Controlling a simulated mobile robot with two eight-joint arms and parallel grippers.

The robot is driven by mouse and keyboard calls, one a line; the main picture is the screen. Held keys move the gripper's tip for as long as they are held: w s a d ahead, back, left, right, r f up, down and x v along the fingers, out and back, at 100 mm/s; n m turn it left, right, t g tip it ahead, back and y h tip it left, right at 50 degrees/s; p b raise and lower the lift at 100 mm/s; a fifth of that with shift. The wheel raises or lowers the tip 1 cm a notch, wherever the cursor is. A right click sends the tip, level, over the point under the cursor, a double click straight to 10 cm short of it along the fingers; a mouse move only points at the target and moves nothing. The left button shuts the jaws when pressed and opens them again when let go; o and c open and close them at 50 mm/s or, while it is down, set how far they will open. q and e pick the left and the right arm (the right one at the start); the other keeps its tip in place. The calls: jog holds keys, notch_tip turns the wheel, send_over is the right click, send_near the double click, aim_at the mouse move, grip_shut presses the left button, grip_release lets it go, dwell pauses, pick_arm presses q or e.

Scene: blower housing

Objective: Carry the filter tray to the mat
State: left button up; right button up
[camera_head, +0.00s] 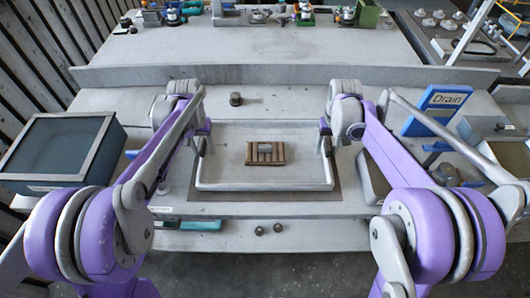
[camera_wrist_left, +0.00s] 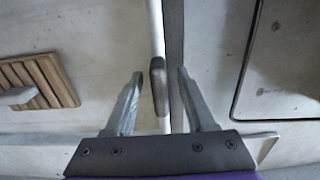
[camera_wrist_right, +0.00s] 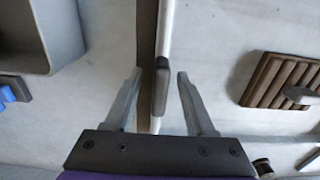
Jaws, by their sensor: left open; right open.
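The filter tray (camera_head: 265,185) is a shallow pale tray with a slatted brown block (camera_head: 265,153) inside it. It sits on a dark mat (camera_head: 300,202), whose edge shows around the tray's sides and front. My left gripper (camera_head: 201,143) is open at the tray's left wall. In the left wrist view, its fingers (camera_wrist_left: 162,76) straddle a dark handle (camera_wrist_left: 159,88) on that wall. My right gripper (camera_head: 324,143) is open at the right wall. In the right wrist view, its fingers (camera_wrist_right: 158,76) straddle the other dark handle (camera_wrist_right: 161,88). Finger contact cannot be told.
A dark-topped bin (camera_head: 60,150) stands at the left. A blue "Drain" sign (camera_head: 437,108) and a grey container (camera_head: 375,178) are at the right. A small dark knob (camera_head: 236,98) lies behind the tray. A raised ledge (camera_head: 290,76) crosses behind the worktop.

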pick_arm(q)
jog(key=shift+f, duration=0.1)
pick_arm(e)
jog(key=shift+f, duration=0.1)
pick_arm(q)
grip_shut()
pick_arm(e)
grip_shut()
dwell(1.1)
